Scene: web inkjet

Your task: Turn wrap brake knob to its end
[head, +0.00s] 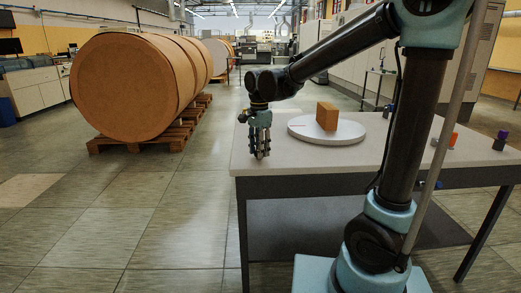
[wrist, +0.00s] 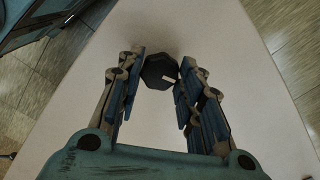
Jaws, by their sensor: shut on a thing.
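The wrap brake knob (wrist: 156,70) is a dark, many-sided knob with a short white pointer mark, seen from above in the wrist view. The mark points to the right and slightly down. My gripper (wrist: 160,74) has its two fingers on the left and right sides of the knob, shut on it. In the head view my gripper (head: 260,155) points down at the left corner of the table (head: 290,168). The knob is hidden behind the fingers there.
A round white turntable (head: 345,131) with a brown box (head: 327,116) on it stands right of my gripper. Large brown rolls (head: 130,85) lie on pallets at left.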

